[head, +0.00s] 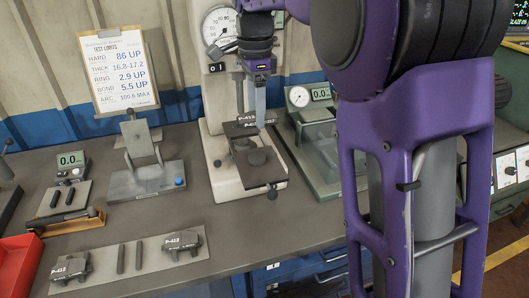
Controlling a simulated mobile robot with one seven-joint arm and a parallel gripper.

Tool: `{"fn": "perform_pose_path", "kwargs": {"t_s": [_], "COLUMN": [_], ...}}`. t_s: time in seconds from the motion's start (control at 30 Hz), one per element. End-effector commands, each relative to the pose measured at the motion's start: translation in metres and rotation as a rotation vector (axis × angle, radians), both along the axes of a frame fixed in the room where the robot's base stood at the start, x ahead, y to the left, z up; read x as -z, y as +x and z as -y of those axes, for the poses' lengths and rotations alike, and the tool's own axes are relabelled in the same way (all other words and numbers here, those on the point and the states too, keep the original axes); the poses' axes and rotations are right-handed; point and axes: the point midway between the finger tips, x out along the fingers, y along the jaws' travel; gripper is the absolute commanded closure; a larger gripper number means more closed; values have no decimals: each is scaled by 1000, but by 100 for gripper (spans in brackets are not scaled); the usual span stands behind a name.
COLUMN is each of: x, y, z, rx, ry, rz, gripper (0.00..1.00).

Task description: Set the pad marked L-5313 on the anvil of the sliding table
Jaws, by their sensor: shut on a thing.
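My gripper (259,118) is at the tall white dial machine (232,178), pointing down, shut on a dark pad (240,130) with white labels. The pad is in front of the machine's column, above a dark plate (258,176) on the machine; whether it touches anything below is hard to tell. The labels are small and read roughly like P-41; I cannot make out L-5313 on any pad. Two more dark pads with white labels lie on a grey mat, one at the left (70,268) and one at the right (182,243). I cannot tell for sure which part is the anvil.
A green-based gauge (322,170) with a clear cover stands right of the machine. A grey fixture (143,175), a small display gauge (71,167), a red bin (18,262) and a clipboard (118,70) are left. The front bench is clear between the mat and machine. My arm hides the right.

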Motion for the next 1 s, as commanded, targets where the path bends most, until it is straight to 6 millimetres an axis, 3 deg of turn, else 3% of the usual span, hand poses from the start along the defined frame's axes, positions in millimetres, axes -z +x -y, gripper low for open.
{"fn": "perform_pose_path", "kwargs": {"t_s": [0.3,0.53,0.7,1.0], "x": [53,71,96,99], "y": [-1,0,-1,0], "z": [0,0,0,0], "rx": [0,0,0,0], "ry": [-1,-1,-1,0], "rz": [-2,-2,-3,0], "gripper": [100,100,100,100]}}
